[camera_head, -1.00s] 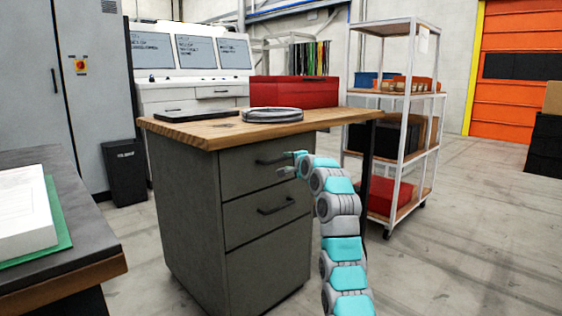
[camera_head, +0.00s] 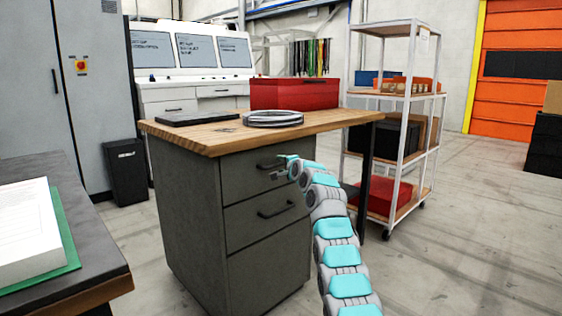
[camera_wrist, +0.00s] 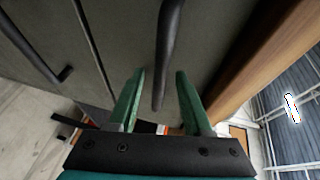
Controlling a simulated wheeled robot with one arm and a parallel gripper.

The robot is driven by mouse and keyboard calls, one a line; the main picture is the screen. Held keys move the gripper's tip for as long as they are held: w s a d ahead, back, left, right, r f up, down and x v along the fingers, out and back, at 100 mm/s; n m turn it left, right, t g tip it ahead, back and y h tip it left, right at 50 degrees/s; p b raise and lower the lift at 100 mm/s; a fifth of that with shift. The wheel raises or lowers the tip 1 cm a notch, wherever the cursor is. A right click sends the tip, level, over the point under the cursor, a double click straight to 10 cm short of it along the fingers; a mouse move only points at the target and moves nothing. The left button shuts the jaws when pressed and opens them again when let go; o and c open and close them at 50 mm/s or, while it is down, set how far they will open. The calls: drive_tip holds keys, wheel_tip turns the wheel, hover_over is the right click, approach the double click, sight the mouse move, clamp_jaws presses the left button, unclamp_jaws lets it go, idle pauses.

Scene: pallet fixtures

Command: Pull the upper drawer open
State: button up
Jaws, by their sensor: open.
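The upper drawer (camera_head: 240,165) is the top drawer of a dark grey cabinet under a wooden worktop, and it is shut. Its dark bar handle (camera_head: 266,165) is partly hidden by my gripper (camera_head: 279,167), which is at the handle's right end. In the wrist view, the two green fingers of my gripper (camera_wrist: 158,85) are open. The black handle (camera_wrist: 168,50) runs between them, with a visible gap to each finger. The wooden worktop edge (camera_wrist: 245,75) is beside the right finger. A lower drawer's handle (camera_head: 276,208) is below.
A white shelf cart (camera_head: 402,95) stands to the right. A dark table (camera_head: 90,235) is at the near left. Floor is clear at the right front.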

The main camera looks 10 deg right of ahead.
drive_tip(key=shift+w+a+f+p, duration=0.1)
drive_tip(key=shift+w+p, duration=0.35)
drive_tip(key=shift+w, duration=0.05)
clamp_jaws()
idle(1.4)
